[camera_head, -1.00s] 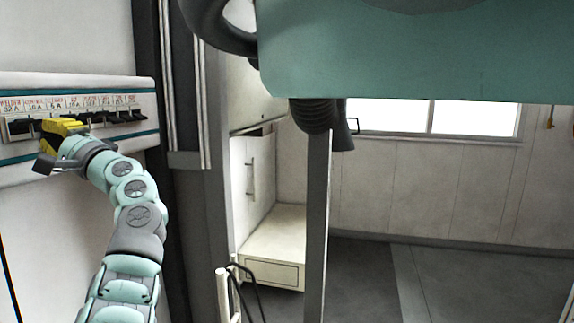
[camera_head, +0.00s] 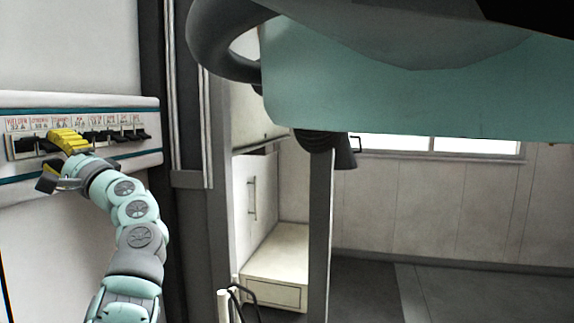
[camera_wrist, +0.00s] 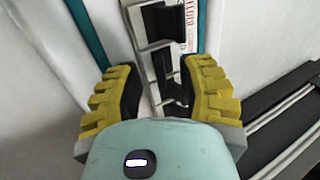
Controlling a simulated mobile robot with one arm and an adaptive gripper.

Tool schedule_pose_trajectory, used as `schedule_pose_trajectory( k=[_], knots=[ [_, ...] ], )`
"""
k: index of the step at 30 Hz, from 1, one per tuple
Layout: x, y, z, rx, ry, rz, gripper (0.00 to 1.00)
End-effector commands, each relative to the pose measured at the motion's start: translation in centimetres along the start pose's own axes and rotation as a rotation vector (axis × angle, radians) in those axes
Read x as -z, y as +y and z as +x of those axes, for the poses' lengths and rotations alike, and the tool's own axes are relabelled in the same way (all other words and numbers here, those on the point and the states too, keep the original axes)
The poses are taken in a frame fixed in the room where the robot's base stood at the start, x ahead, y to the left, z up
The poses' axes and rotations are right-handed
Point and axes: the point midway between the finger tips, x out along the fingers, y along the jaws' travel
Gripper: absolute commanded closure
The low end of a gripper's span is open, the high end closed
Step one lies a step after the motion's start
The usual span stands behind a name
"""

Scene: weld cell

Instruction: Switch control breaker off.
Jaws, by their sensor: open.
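The breaker panel (camera_head: 86,167) is on the wall at the left in the head view, with a row of black switches under red-lettered labels. The control label (camera_head: 40,123) is second from the left. My gripper (camera_head: 51,152) is in front of the row near that label, and its yellow finger hides part of the row. In the wrist view my gripper (camera_wrist: 163,95) is open, with a yellow-padded finger on either side of the switch strip. A black switch (camera_wrist: 175,108) shows between the fingers. I cannot tell its lever position or whether anything touches it.
A large black switch (camera_wrist: 162,22) sits farther along the strip in the wrist view. Dark vertical posts (camera_head: 185,120) stand right of the panel. A teal body (camera_head: 400,85) with a dark hose fills the upper right. A white cabinet (camera_head: 275,280) and open floor lie beyond.

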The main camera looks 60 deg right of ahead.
Motion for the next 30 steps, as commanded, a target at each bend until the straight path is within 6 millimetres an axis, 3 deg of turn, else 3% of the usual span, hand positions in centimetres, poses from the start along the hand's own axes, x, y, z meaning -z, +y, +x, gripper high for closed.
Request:
schedule_pose_trajectory(
  k=[8, 21, 30],
  knots=[
    [0.1, 0.0, -2.0, 0.002, 0.003, 0.000, 0.62],
    [0.2, 0.0, -10.6, 0.001, 0.008, 0.001, 0.62],
    [0.1, 0.0, -12.1, -0.001, 0.002, -0.001, 0.62]
  ],
)
